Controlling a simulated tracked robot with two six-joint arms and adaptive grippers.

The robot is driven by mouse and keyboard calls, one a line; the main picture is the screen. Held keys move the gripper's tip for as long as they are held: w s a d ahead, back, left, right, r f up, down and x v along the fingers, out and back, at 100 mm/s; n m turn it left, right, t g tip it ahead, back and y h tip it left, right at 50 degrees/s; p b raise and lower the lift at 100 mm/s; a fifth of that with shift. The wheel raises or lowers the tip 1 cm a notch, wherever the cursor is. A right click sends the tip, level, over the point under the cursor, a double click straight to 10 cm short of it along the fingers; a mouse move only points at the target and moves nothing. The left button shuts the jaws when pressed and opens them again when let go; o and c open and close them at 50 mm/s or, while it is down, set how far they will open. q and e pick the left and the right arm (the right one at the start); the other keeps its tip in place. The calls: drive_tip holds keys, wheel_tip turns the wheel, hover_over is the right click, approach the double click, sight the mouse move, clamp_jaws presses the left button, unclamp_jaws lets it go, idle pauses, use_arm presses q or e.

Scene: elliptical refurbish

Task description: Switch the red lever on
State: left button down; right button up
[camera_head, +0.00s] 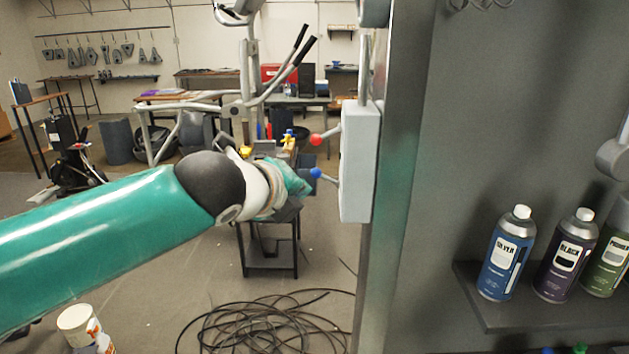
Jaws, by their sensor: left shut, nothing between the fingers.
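The red lever (325,136) is a short rod with a red ball at its left end. It sticks out to the left from a pale grey switch box (359,165) fixed to the edge of a grey metal panel. A second lever with a blue ball, the blue lever (324,175), sits just below it. My left arm comes in from the left. My left gripper (302,183) is shut and empty, close to the blue ball and below and left of the red ball. Its fingertips are small and partly hidden by my wrist; I cannot tell whether they touch a lever. My right gripper is not in view.
The grey metal panel (402,150) closes off the right side. Spray cans, including a blue one (507,255), stand on a shelf (520,315) at lower right. Exercise equipment and a small black stand (268,262) lie behind my arm. Coiled cable (270,325) covers the floor below.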

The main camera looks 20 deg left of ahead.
use_arm(q)
drive_tip(key=t+h, duration=0.1)
drive_tip(key=t, duration=0.1)
approach(327, 135)
drive_tip(key=s+f, duration=0.1)
drive_tip(key=s, duration=0.3)
drive_tip(key=shift+w+a+f, duration=0.15)
drive_tip(key=shift+w, duration=0.15)
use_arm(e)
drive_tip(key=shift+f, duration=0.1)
use_arm(q)
drive_tip(key=p+x, duration=0.1)
drive_tip(key=x, duration=0.9)
drive_tip(key=shift+f, duration=0.2)
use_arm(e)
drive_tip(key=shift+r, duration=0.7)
